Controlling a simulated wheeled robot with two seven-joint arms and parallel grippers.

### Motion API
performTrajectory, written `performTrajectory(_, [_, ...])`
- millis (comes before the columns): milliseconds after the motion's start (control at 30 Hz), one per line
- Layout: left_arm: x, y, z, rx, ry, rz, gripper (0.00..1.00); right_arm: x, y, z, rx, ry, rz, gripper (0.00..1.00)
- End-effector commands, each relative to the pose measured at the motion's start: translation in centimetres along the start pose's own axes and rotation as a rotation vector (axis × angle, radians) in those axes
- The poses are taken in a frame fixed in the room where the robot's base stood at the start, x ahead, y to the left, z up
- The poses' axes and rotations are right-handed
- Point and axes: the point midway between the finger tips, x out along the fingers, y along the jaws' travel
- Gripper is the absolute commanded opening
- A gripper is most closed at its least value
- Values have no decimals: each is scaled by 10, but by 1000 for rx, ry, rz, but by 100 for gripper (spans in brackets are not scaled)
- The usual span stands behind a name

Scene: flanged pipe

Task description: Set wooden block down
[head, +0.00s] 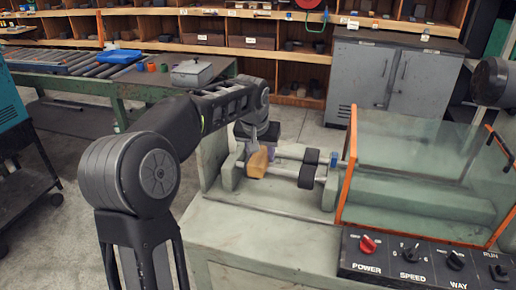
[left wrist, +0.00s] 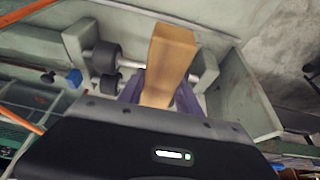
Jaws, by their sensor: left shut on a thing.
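A wooden block (head: 257,162) is at the left end of the roller fixture on the pale machine bench in the head view. In the left wrist view the wooden block (left wrist: 168,62) stands out between purple fingertips, over the rollers. My left gripper (head: 268,140) is shut on it; its fingers are partly hidden in the head view. The left wrist view shows the left gripper (left wrist: 158,92) close up. I cannot tell whether the block touches the rollers. My right gripper is not in view; only a dark part of an arm shows at the right edge.
The rollers (head: 308,170) have black wheels and lie between pale end brackets. An orange-framed clear guard (head: 420,175) stands to their right. A control panel (head: 415,262) with knobs is at the front right. The bench top (head: 250,225) in front of the rollers is bare.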

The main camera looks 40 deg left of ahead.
Motion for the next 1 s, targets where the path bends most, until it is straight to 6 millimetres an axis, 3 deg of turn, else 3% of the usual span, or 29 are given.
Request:
performTrajectory(367, [31, 71, 46, 62, -4, 31, 0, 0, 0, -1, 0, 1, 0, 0])
performTrajectory(700, [38, 169, 121, 259, -14, 107, 0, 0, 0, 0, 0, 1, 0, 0])
performTrajectory(833, [33, 190, 137, 314, -13, 126, 0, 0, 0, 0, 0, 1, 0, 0])
performTrajectory(1000, [32, 195, 140, 328, -12, 130, 0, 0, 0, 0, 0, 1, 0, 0])
